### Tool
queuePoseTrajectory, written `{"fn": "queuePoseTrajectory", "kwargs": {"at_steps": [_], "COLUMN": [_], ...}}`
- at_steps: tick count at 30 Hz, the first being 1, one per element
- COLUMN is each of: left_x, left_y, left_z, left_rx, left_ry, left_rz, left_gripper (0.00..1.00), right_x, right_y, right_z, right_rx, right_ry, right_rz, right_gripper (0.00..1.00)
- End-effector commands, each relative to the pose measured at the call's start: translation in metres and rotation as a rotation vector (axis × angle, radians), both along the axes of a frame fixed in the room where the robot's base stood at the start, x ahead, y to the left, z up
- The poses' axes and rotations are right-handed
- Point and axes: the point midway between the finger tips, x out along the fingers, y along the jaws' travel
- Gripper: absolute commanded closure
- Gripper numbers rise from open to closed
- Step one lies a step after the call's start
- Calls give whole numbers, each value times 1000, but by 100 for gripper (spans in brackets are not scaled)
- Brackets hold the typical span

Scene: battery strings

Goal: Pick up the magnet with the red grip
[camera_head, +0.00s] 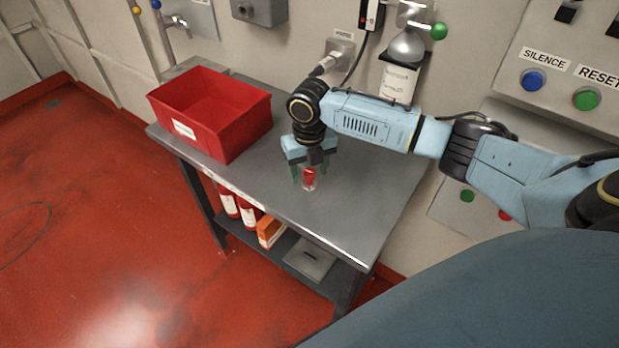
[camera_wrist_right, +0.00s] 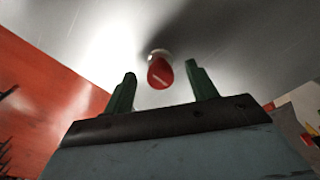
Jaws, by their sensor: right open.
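The magnet with the red grip (camera_head: 309,179) stands on the grey table, with a pale, shiny part below the red. In the right wrist view the magnet (camera_wrist_right: 160,70) shows its red grip with a white mark, between the two green fingers and beyond their tips. My right gripper (camera_head: 304,174) is open above the table, pointing down, with its fingers at either side of the magnet in the picture. In the right wrist view the right gripper (camera_wrist_right: 161,78) holds nothing. I cannot tell exactly how high the fingertips are over the table. My left gripper is not in view.
A red bin (camera_head: 225,140) stands on the grey table (camera_head: 355,205) at its left. The table's front and right are clear. Red cylinders (camera_head: 229,203) and an orange box (camera_head: 269,232) sit on the shelf below. A wall dispenser (camera_head: 398,82) and a button panel (camera_head: 575,75) are behind.

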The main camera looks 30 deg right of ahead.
Motion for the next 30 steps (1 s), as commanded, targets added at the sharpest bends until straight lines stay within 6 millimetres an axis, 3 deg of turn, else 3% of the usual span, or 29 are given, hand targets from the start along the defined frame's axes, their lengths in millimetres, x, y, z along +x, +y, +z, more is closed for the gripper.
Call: {"fn": "queuePoseTrajectory", "kwargs": {"at_steps": [5, 13, 24, 30], "left_x": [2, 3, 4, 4], "left_y": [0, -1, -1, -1], "left_z": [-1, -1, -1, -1], "left_rx": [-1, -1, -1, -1], "left_ry": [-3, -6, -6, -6], "left_rz": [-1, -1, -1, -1], "left_gripper": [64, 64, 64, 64], "right_x": [-1, -1, -1, -1], "right_y": [-1, -1, -1, -1], "right_z": [-22, -25, -25, -24], "right_rx": [-1, -1, -1, -1], "right_ry": [1, -2, -1, -2], "right_rz": [-1, 0, 0, -1], "right_gripper": [43, 43, 90, 92]}}
